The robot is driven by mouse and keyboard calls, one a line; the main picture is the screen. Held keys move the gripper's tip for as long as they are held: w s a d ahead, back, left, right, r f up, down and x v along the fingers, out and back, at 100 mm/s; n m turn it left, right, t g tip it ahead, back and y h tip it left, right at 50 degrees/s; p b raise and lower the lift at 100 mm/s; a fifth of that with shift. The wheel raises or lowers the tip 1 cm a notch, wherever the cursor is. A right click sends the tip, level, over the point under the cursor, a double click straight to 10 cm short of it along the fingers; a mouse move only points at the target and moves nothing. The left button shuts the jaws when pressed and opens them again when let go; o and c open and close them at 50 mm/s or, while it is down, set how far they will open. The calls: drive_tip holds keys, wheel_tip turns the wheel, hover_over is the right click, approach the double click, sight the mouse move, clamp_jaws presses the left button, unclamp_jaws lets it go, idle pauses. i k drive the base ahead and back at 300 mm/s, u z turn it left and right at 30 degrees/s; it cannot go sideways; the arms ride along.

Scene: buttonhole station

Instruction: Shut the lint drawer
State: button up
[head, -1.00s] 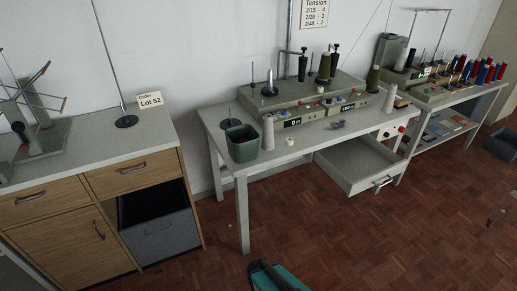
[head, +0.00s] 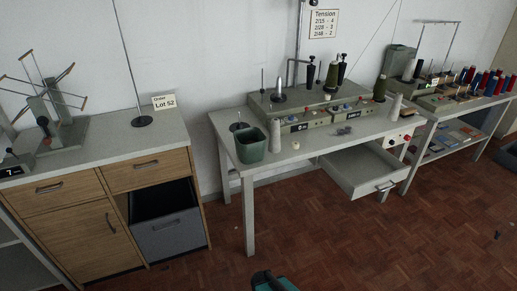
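A pale grey drawer (head: 352,183) under the right part of the winding bench (head: 226,125) stands pulled out towards me. It looks like the lint drawer, though I see no label on it. Its inside shows and looks empty. A bar handle (head: 387,186) is on its front. My gripper is not in view. Only a teal and black piece, which seems to be part of my arm, shows at the bottom edge, well short of the drawer.
Beside the drawer is a white panel (head: 400,138) with a red knob. A green bin (head: 251,146) and cones stand on the bench. A wooden cabinet (head: 66,236) with a grey bin (head: 168,236) is at left. Parquet floor (head: 330,250) before the drawer is clear.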

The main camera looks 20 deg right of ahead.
sight(364, 169)
drive_tip(key=u, duration=0.1)
drive_tip(key=i, duration=0.95)
drive_tip(key=u, duration=0.6)
drive_tip(key=k, duration=0.15)
drive_tip(key=z, duration=2.8)
